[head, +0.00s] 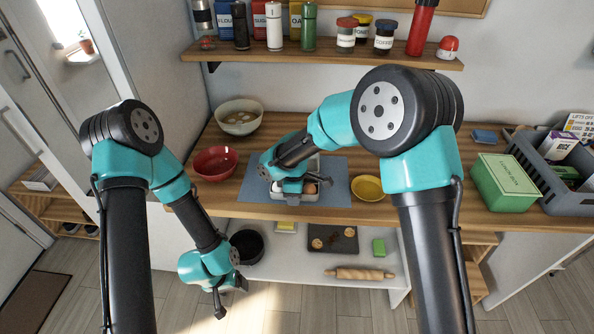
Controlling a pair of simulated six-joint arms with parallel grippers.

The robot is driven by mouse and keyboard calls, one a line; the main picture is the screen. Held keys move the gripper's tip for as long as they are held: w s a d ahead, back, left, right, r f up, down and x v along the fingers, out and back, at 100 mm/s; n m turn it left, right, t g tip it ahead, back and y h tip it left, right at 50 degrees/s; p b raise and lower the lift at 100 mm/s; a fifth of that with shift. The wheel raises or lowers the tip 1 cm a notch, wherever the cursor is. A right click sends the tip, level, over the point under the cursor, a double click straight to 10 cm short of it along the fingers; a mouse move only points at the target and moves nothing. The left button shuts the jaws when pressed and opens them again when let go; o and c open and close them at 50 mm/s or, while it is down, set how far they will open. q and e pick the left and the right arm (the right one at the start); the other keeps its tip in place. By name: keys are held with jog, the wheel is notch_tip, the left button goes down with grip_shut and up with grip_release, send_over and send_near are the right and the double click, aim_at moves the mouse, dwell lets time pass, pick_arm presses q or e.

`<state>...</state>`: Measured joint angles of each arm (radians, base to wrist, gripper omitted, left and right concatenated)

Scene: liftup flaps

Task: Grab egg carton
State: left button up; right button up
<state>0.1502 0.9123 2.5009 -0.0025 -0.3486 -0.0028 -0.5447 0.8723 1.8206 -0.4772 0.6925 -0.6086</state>
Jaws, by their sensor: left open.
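The egg carton (313,197) is a pale grey tray on a blue mat (337,178) on the wooden counter. A brown egg shows in it at its right side. My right gripper (292,196) is over the carton and hides much of it. Its fingers are too small and covered to tell whether they are open or shut, or whether they touch the carton. My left gripper (229,299) is open and empty, low in front of the counter, well away from the carton.
A red bowl (214,161) and a white bowl (240,116) with pale round things stand left of the mat. A yellow bowl (368,187) stands at its right. A green box (504,181) and grey crate (533,160) are further right. A shelf (330,58) hangs above.

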jog(key=shift+c, duration=0.5)
grip_shut()
jog(key=shift+r, duration=0.15)
jog(key=shift+r, duration=1.3)
jog(key=s+d+r, duration=0.1)
jog(key=s+r, duration=0.1)
jog(key=s, duration=1.4)
jog(key=shift+d, duration=0.2)
jog(key=shift+r, duration=0.1)
